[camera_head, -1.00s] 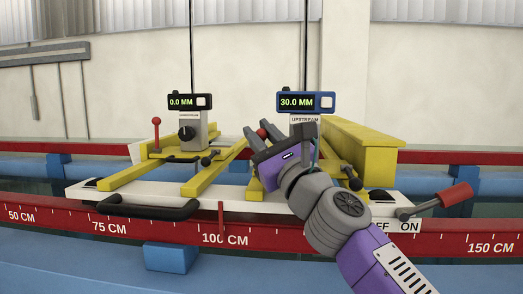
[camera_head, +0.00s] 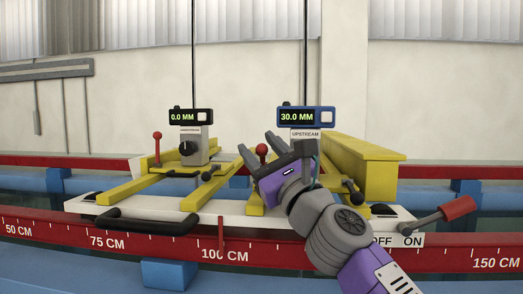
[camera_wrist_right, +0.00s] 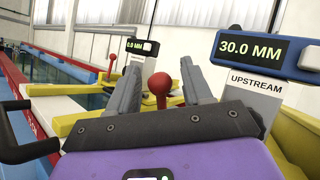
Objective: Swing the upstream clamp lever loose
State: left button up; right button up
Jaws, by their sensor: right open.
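The upstream clamp lever shows as a red ball knob (camera_head: 262,150) left of the upstream gauge (camera_head: 306,117), which reads 30.0 MM. My right gripper (camera_head: 257,143) is open, with its fingers pointing away from me and one to each side of the knob in the picture. In the right wrist view the knob (camera_wrist_right: 158,83) shows between the two spread fingers (camera_wrist_right: 160,68), with a gap on both sides. The lever's stem and base are mostly hidden behind the gripper. My left gripper is not in view.
The other gauge (camera_head: 191,117) reads 0.0 MM and has its own red-knobbed lever (camera_head: 157,137) at left. Yellow rails (camera_head: 125,186) lie on the white carriage (camera_head: 238,215). A black handle (camera_head: 148,224) is in front. A red-gripped ON/OFF lever (camera_head: 456,208) is at right.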

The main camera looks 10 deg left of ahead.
aim_at(265, 155)
jog(key=b+v, duration=0.4)
jog(key=v, duration=0.2)
jog(key=shift+f, duration=0.15)
jog(key=shift+s+d+f+b, duration=0.25)
jog(key=shift+s+d+b, duration=0.2)
jog(key=shift+s+b, duration=0.1)
jog(key=shift+c, duration=0.3)
